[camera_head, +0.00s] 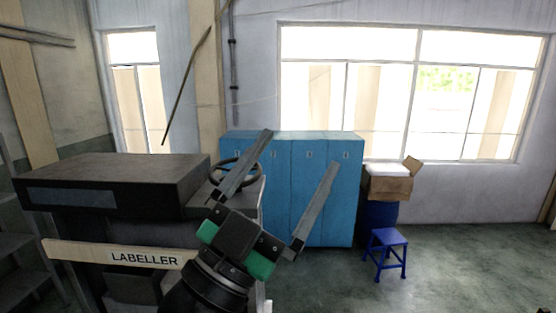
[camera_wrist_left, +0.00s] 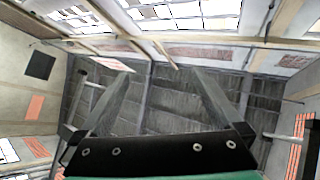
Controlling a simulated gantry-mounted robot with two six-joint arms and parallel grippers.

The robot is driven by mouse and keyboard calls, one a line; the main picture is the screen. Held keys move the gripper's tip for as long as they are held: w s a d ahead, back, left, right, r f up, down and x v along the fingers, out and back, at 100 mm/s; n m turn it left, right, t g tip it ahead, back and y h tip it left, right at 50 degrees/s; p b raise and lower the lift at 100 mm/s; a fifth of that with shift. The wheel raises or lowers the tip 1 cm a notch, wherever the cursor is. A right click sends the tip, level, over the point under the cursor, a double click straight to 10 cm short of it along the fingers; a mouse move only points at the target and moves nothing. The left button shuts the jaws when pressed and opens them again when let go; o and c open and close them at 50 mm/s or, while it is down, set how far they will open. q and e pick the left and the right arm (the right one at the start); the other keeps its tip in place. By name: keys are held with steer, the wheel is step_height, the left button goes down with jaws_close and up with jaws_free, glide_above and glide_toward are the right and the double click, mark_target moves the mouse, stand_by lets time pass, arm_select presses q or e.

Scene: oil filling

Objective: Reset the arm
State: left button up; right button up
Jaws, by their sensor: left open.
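My left gripper (camera_head: 300,147) is raised in the lower middle of the head view, its two long grey fingers spread apart and pointing up and to the right. Nothing is between the fingers. In the left wrist view my left gripper (camera_wrist_left: 165,72) also shows open and empty, with the ceiling and walls of the hall behind it. My right gripper is not recognisable in either view.
A dark machine marked LABELLER (camera_head: 145,259) stands at left, with a handwheel (camera_head: 252,178) partly behind my left finger. Blue lockers (camera_head: 335,215) stand behind the gripper. A blue stool (camera_head: 388,240) and an open cardboard box (camera_head: 388,184) are at right.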

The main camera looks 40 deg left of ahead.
arm_select(q)
steer(key=s+d+r+n+t+h, duration=0.1)
steer(key=s+d+r+n+h, duration=0.1)
steer(key=s, duration=0.4)
steer(key=shift+d+r+n+t, duration=0.45)
steer(key=shift+d+n, duration=0.35)
steer(key=shift+n, duration=0.2)
